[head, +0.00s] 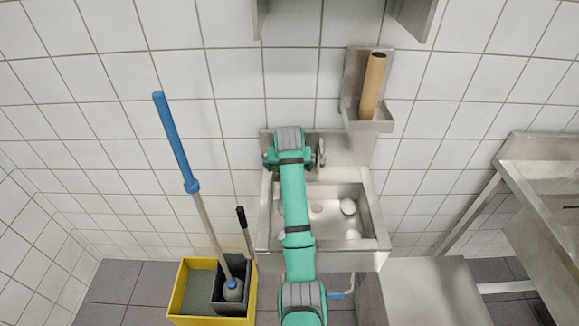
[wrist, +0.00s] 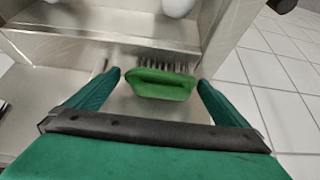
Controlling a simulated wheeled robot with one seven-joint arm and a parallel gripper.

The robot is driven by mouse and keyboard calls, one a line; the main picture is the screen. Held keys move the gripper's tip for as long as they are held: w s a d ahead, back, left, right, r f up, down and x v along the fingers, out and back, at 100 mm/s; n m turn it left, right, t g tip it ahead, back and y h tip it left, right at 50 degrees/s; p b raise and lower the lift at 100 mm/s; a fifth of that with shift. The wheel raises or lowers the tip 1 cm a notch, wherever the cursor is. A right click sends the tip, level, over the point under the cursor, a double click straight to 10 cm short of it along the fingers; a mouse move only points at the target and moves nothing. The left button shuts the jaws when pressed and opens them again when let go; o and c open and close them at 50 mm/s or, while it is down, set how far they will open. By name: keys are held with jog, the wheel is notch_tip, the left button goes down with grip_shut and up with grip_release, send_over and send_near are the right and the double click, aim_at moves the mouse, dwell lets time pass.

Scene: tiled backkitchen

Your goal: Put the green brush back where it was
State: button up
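The green brush (wrist: 160,86) shows in the wrist view, with its dark bristles toward the top of the picture. It lies between the two dark green fingers of my gripper (wrist: 158,79). The fingers are spread, and a narrow gap shows on each side of the brush. I see no contact with it. Steel surfaces are around the brush; what bears it is hard to tell. In the head view my arm reaches over the steel sink (head: 377,228) to its back edge. The brush and the fingers are hidden there.
White round items (head: 348,206) lie in the basin. A wall-mounted steel holder (head: 352,88) with a brown roll (head: 373,85) is above right of the sink. A yellow bucket (head: 188,290) with a blue-handled mop (head: 175,140) stands at left. A steel counter (head: 545,185) is at right.

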jog(key=shift+r, duration=0.25)
jog(key=v, duration=1.1)
jog(key=shift+s+r, duration=0.25)
jog(key=shift+r, duration=0.1)
jog(key=shift+d, duration=0.1)
